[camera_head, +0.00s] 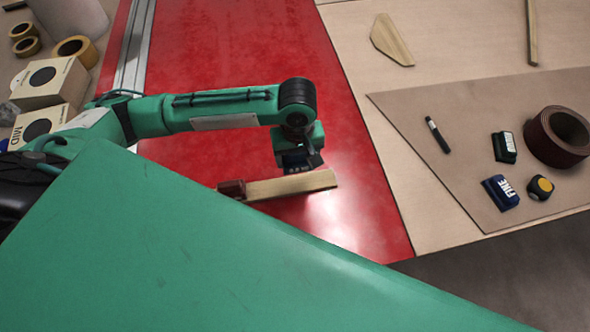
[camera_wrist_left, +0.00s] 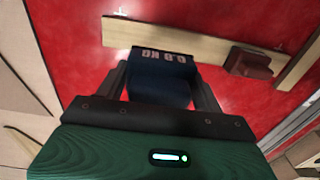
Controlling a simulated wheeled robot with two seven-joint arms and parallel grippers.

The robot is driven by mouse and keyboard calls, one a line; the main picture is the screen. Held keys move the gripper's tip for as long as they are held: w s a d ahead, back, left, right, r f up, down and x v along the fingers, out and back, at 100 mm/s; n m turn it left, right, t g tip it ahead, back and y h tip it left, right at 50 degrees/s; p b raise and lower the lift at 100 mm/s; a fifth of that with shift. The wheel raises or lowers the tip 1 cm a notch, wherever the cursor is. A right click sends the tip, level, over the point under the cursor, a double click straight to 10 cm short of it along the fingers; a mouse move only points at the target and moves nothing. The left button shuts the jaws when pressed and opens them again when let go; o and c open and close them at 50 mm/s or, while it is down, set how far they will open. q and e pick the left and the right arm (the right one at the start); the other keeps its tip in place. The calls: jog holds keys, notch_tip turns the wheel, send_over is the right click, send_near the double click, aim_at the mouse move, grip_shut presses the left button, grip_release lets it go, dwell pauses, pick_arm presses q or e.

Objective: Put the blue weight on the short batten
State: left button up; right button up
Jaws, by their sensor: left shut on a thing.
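My left gripper (camera_head: 298,160) is over the red surface, shut on the blue weight (camera_wrist_left: 160,75), whose white lettering faces up in the left wrist view. The weight also shows dark blue under the gripper in the head view (camera_head: 298,161). Just below it lies a pale wooden batten (camera_head: 295,186), also in the left wrist view (camera_wrist_left: 195,45); the weight covers part of it there, and I cannot tell whether they touch. A dark red weight (camera_head: 232,188) sits on the batten's left end. A second wooden batten (camera_wrist_left: 299,62) is cut off at the wrist view's right edge. My right gripper is not visible.
At the right, a brown mat (camera_head: 460,110) holds a coil (camera_head: 533,135), a green block (camera_head: 505,150), a blue FINE block (camera_head: 500,192), a yellow-black tool (camera_head: 541,187) and a marker (camera_head: 437,134). Boxes (camera_head: 50,82) and tape rolls (camera_head: 76,48) stand left. Green bodywork hides the lower left.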

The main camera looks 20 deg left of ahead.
aim_at(297, 182)
pick_arm(q)
notch_tip(297, 182, down, 10)
jog(key=shift+r, duration=0.15)
dwell(0.4)
jog(key=o, duration=1.6)
notch_tip(297, 182, up, 12)
